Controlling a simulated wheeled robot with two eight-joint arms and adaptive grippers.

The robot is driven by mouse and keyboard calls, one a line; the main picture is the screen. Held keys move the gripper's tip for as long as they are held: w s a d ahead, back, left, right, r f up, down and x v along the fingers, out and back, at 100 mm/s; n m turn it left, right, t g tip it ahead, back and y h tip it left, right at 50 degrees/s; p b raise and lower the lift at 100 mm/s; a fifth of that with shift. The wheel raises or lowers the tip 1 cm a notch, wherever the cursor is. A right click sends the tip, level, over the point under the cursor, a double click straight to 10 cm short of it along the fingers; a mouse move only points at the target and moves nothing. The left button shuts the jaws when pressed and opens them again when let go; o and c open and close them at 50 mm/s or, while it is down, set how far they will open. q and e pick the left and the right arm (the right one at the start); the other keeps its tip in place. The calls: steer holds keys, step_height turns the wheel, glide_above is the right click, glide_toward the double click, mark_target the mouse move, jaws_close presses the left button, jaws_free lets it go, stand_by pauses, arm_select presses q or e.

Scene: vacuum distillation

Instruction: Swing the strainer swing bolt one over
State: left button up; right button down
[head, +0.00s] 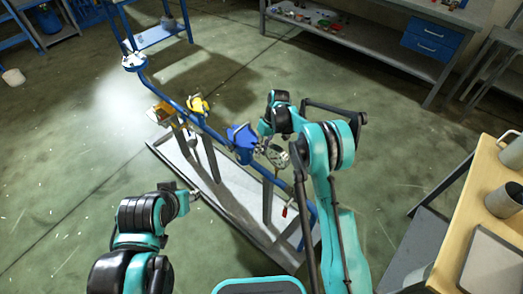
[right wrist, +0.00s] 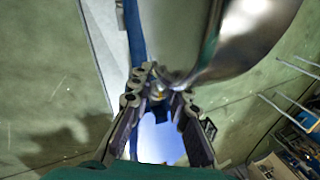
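The blue strainer (head: 240,138) sits on the blue pipe in the head view. My right gripper (head: 277,155) is beside it, on its right. In the right wrist view the fingers of my right gripper (right wrist: 160,88) come close together around a small brass-coloured piece (right wrist: 157,93), perhaps the swing bolt's end. Whether they touch it I cannot tell. A shiny grey curved metal part (right wrist: 240,40) hides the area above right, and bright blue shows between the fingers. My left gripper (head: 190,196) is low at the left, away from the strainer; its opening is unclear.
The blue pipe (head: 162,92) runs diagonally over a pale base plate (head: 225,212). A yellow fitting (head: 198,105) sits farther up the pipe. A workbench (head: 365,45) stands behind, and a wooden-topped table (head: 452,250) with cylinders stands at right. The floor at left is open.

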steer(key=shift+w+a+r+m+g+h, duration=0.15)
steer(key=shift+w+a+r+g+h, duration=0.1)
steer(key=shift+g+h, duration=0.25)
steer(key=shift+w+a+r+m+g+h, duration=0.15)
steer(key=shift+r+g+h, duration=0.1)
steer(key=shift+g+h, duration=0.25)
steer(key=shift+d, duration=0.1)
steer(key=c, duration=1.6)
jaws_free()
steer(key=shift+c, duration=0.2)
steer(key=v, duration=1.2)
